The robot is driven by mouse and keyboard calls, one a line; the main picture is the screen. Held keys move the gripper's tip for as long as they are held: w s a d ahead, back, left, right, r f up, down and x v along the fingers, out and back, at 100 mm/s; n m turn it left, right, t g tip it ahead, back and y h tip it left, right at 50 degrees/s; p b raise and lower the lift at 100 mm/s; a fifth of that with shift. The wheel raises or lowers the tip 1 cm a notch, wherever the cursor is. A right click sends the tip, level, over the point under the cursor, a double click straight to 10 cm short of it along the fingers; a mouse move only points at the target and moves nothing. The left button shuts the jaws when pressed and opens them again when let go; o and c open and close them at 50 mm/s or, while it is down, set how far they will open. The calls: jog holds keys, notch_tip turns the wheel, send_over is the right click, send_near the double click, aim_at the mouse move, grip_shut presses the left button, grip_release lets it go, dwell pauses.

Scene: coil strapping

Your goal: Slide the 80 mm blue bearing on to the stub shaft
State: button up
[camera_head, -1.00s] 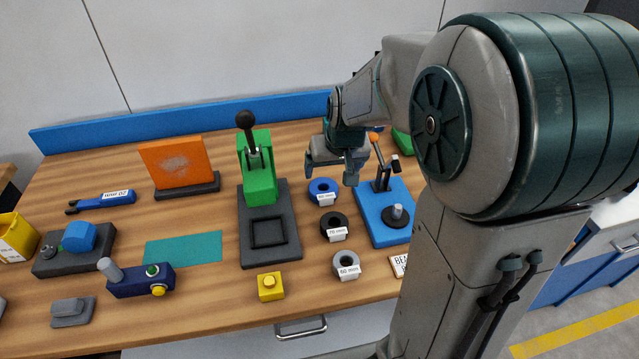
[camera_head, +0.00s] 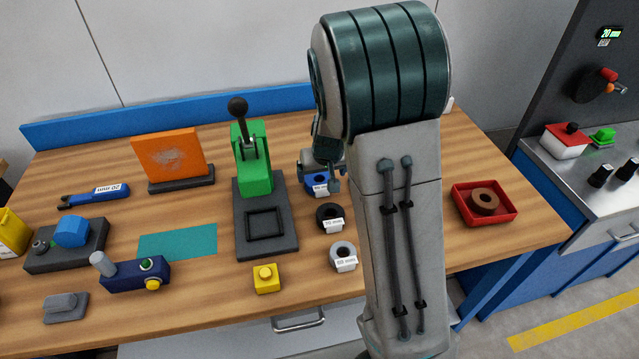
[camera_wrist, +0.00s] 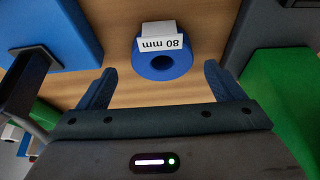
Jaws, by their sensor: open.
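The blue bearing (camera_head: 319,189) lies flat on the wooden bench at the back of a row of rings. In the wrist view the blue bearing (camera_wrist: 160,74) has a white tag reading "80 mm", upside down in the picture. My gripper (camera_head: 320,170) is close over it. In the wrist view my gripper (camera_wrist: 160,82) is open and empty, with the bearing centred between and beyond its two fingers, apart from both. The stub shaft is hidden behind my arm in the head view. A blue base (camera_wrist: 60,25) shows at the left of the wrist view.
A black ring (camera_head: 330,216) and a grey ring (camera_head: 343,254) lie in front of the bearing. A green press (camera_head: 255,175) on a dark base stands left. A red tray (camera_head: 458,208) with a brown ring is right of my arm.

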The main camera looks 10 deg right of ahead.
aim_at(320, 179)
jog(key=x, duration=0.4)
jog(key=shift+a+f, duration=0.1)
jog(key=shift+f, duration=0.05)
jog(key=shift+c, duration=0.2)
jog(key=c, duration=1.2)
notch_tip(320, 179, up, 10)
jog(key=shift+r+p, duration=0.1)
jog(key=shift+p, duration=0.3)
